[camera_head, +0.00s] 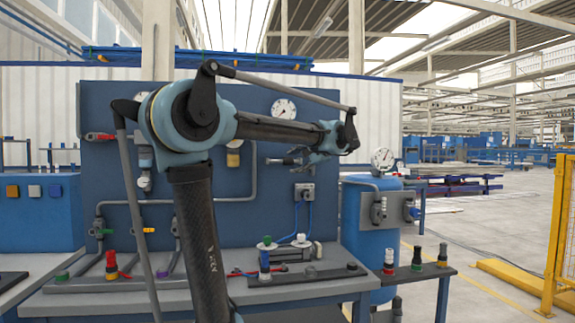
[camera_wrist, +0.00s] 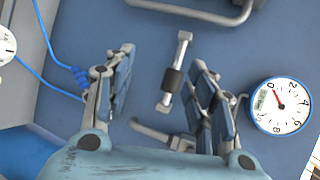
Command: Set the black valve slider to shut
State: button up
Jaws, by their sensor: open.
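The black valve slider (camera_wrist: 172,86) is a dark sleeve around a short light-grey rod on the blue panel. In the wrist view it lies between my gripper's two fingers, with a visible gap on each side. My gripper (camera_wrist: 162,57) is open and empty, its fingers pointing toward the panel. In the head view my gripper (camera_head: 302,158) is in front of the panel, below the upper gauge. I cannot make out the slider clearly there, as the gripper and arm crowd that spot.
A round gauge (camera_wrist: 281,106) sits right of my gripper, close to the right finger. A grey curved pipe (camera_wrist: 205,12) runs above. A grey lever (camera_wrist: 160,133) lies below the slider. Blue cables (camera_wrist: 55,70) hang at the left. A workbench (camera_head: 300,288) stands below the panel.

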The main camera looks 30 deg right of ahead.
jog(key=m+t+h, duration=0.1)
send_near(290, 161)
jog(key=x, duration=1)
jog(key=shift+w, duration=0.4)
jog(key=shift+c, duration=0.6)
grip_shut()
jog(key=shift+s, duration=0.1)
